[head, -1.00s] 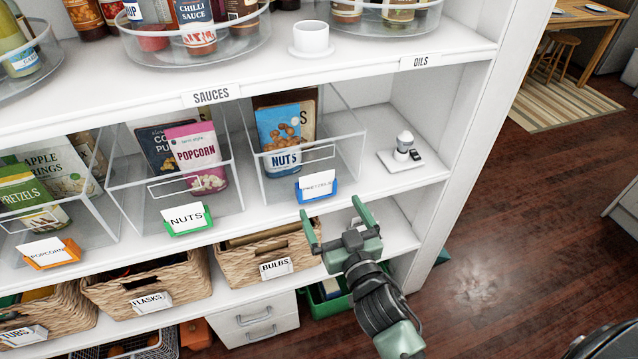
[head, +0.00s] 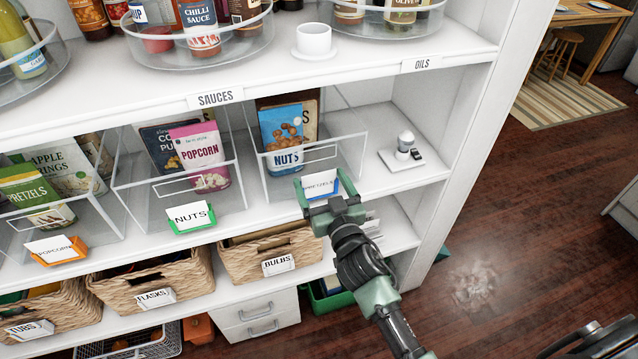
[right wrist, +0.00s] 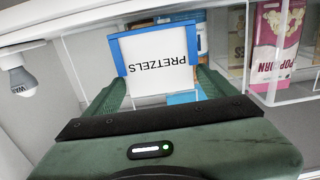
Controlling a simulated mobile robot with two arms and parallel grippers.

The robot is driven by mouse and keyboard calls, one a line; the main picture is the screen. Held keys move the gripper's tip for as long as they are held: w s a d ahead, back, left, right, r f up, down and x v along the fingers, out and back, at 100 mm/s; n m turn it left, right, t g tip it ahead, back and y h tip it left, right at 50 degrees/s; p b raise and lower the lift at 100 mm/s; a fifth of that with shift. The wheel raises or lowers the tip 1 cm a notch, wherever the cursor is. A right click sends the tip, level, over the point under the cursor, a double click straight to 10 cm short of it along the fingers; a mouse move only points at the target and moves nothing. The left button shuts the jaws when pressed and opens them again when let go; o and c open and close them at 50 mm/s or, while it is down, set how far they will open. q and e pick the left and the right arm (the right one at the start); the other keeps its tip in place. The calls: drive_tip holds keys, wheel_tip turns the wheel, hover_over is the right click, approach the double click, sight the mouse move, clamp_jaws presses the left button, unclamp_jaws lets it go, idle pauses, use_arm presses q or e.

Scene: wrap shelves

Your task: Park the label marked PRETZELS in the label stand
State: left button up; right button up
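The PRETZELS label (head: 320,184) is a white card in a blue holder on the front of the right clear bin, which holds a NUTS pouch (head: 283,138). It also shows upside down in the right wrist view (right wrist: 157,62). My right gripper (head: 325,190) is at this label, one finger on each side of the blue holder. The fingers look open around it; I cannot tell whether they touch it. I cannot clearly identify a label stand. A bulb-shaped object on a white base (head: 402,158) stands to the right of the bin. My left gripper is out of view.
The NUTS label (head: 190,216) in green and the POPCORN label (head: 55,248) in orange sit on neighbouring bins. A wicker BULBS basket (head: 240,262) is on the shelf below. A white cup (head: 315,42) stands above. The shelf's right side panel (head: 450,150) bounds the space.

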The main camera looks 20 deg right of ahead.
drive_tip(key=c, duration=0.9)
drive_tip(key=shift+o, duration=0.2)
drive_tip(key=shift+r, duration=0.1)
